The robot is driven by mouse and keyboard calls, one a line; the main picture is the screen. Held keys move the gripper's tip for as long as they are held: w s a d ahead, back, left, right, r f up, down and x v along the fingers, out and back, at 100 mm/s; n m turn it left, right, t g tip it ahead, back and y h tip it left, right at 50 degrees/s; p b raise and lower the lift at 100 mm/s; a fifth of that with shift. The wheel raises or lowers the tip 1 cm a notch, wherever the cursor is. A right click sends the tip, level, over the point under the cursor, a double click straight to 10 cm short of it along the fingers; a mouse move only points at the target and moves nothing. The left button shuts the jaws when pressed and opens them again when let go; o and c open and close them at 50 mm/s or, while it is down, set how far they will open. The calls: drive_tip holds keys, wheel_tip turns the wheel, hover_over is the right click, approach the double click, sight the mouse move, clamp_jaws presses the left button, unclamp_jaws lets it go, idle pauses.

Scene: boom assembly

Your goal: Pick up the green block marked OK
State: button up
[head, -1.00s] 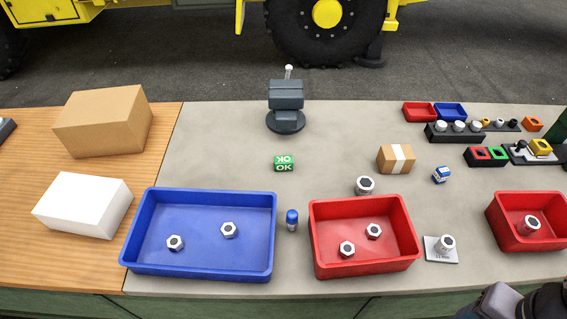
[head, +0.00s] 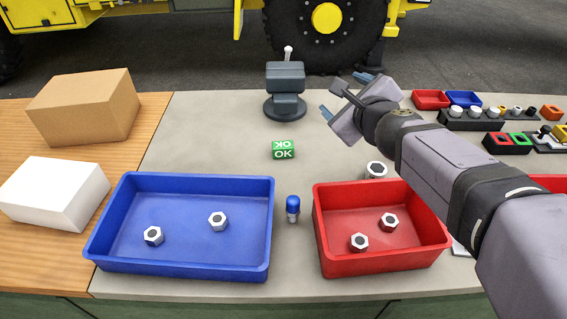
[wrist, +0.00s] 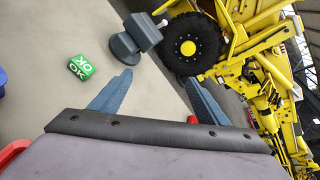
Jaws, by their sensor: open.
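The green block (head: 283,150) with white OK lettering sits on the grey tabletop, behind the gap between the blue and red bins. It also shows in the wrist view (wrist: 80,68), at the upper left. My gripper (head: 346,96) is open and empty, to the right of the block and raised above the table. In the wrist view its two blue fingers (wrist: 157,96) are spread apart with nothing between them. The block lies outside the fingers, to their left in that view.
A grey vise-like device (head: 285,90) stands behind the block. A blue bin (head: 180,265) and a red bin (head: 385,263), both holding nuts, stand in front. Cardboard (head: 85,105) and white (head: 50,195) boxes are at left.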

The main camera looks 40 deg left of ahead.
drive_tip(key=s+a+f+m+b, duration=0.4)
drive_tip(key=s+a+f+m, duration=0.3)
drive_tip(key=a+f+m, duration=0.2)
drive_tip(key=shift+s+a+f+h, duration=0.2)
drive_tip(key=shift+a+f+h, duration=0.35)
drive_tip(key=shift+f, duration=0.55)
drive_tip(key=b, duration=0.4)
approach(283, 143)
drive_tip(key=shift+r+x, duration=0.15)
drive_tip(key=shift+x, duration=0.65)
drive_tip(key=shift+r+x, duration=0.2)
drive_tip(key=shift+x, duration=0.55)
drive_tip(key=shift+w+a, duration=0.1)
drive_tip(key=shift+f+b, duration=0.55)
drive_tip(key=shift+f, duration=0.05)
drive_tip(key=shift+p+x, duration=0.65)
drive_tip(key=shift+x, duration=1.85)
drive_tip(key=shift+r, duration=0.1)
drive_tip(key=shift+c, duration=0.4)
